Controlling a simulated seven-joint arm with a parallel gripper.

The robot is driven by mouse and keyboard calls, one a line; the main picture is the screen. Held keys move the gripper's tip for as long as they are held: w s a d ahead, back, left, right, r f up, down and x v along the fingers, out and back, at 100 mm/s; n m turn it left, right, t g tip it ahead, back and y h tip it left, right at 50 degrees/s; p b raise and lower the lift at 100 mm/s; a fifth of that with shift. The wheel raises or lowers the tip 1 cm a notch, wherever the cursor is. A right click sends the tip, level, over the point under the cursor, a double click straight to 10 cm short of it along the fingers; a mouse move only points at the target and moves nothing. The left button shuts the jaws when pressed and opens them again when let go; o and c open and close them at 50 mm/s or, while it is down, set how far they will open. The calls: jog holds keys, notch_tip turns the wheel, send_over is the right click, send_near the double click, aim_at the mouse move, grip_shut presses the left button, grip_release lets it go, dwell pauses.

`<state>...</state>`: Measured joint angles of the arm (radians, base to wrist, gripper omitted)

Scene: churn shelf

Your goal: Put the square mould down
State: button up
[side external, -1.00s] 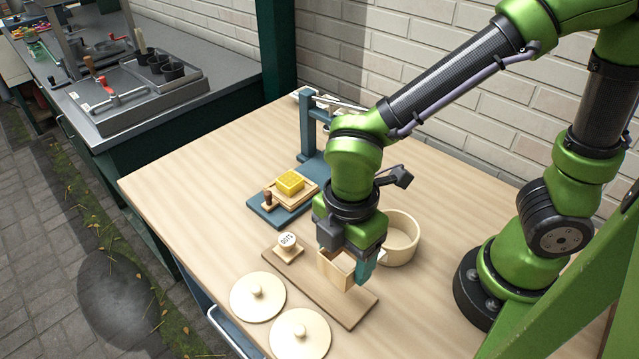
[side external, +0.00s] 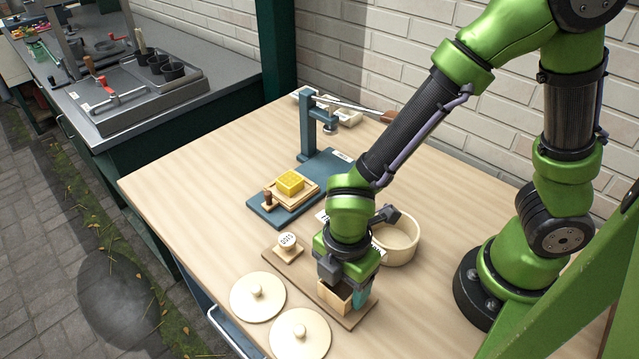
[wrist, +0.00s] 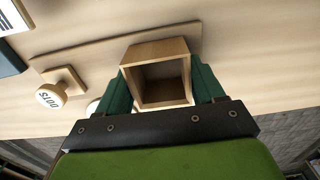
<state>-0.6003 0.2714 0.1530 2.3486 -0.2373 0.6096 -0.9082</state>
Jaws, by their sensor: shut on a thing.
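The square mould (side external: 336,297) is an open wooden box. It is low at the right part of the wooden board (side external: 357,313); I cannot tell whether it touches the board. My gripper (side external: 347,290) is shut on the mould, and it points down over the board. In the wrist view the mould (wrist: 160,78) sits between the two green fingers of my gripper (wrist: 160,90), its open side facing the camera. The far finger is partly hidden in the side view.
A stamp marked "DOTS" (side external: 287,244) stands on the board's left end. Two round lids (side external: 257,298) lie in front. A blue press (side external: 308,130) with a yellow block (side external: 290,182) is further back. The table's left is clear.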

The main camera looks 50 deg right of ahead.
jog(key=o, duration=1)
jog(key=shift+f, duration=0.1)
notch_tip(320, 180, up, 12)
jog(key=d+r+m+t, duration=0.2)
jog(key=d+r+m, duration=0.1)
jog(key=d+m, duration=0.2)
jog(key=w+d+r+m+t+y, duration=0.1)
jog(key=d+r+m, duration=0.3)
jog(key=m, duration=0.5)
jog(key=w+d+r+m+t+y, duration=0.1)
jog(key=d+r+m+t, duration=0.2)
jog(key=d+m, duration=0.4)
jog(key=shift+w+d+r+m+t, duration=0.15)
jog(key=shift+w+r+m+t, duration=0.05)
jog(key=shift+m+t, duration=0.4)
